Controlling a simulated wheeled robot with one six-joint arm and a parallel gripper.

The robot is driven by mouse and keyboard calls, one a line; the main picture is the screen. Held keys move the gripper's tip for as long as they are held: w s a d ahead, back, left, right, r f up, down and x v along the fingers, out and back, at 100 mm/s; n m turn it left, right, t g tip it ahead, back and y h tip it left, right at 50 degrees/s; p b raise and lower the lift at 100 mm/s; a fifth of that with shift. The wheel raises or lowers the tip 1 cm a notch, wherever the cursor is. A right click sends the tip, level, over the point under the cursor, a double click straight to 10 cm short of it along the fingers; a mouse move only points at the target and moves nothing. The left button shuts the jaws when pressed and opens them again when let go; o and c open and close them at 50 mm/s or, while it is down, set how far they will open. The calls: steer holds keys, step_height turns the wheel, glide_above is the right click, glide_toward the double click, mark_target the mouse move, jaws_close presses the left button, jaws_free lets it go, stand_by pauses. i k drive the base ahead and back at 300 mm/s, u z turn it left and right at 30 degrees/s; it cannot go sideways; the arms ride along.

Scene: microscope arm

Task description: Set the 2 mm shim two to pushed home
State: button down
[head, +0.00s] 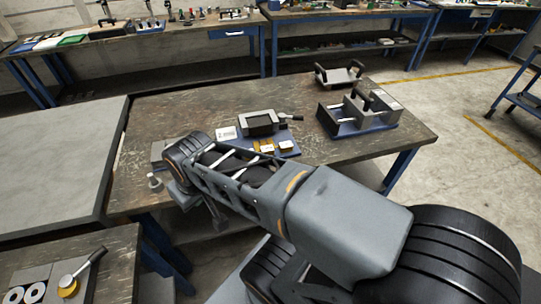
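Several small golden pieces that look like shims (287,145) lie on a blue plate (293,153) near the middle of the workbench. Their labels are too small to read, so I cannot tell which is the 2 mm shim two. A dark grey vise-like fixture (260,123) with a handle at its right stands just behind them. A white card (226,133) is at its left. My arm crosses in front and hides part of the blue plate. I cannot make out my gripper's fingers.
A small metal part (154,182) sits at the bench's left front. Bare bench top (385,150) shows at the right.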

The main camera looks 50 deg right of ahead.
mark_target(269, 150)
steer(key=k, duration=0.6)
steer(key=z, duration=0.75)
steer(key=i, duration=0.45)
steer(key=u, duration=0.05)
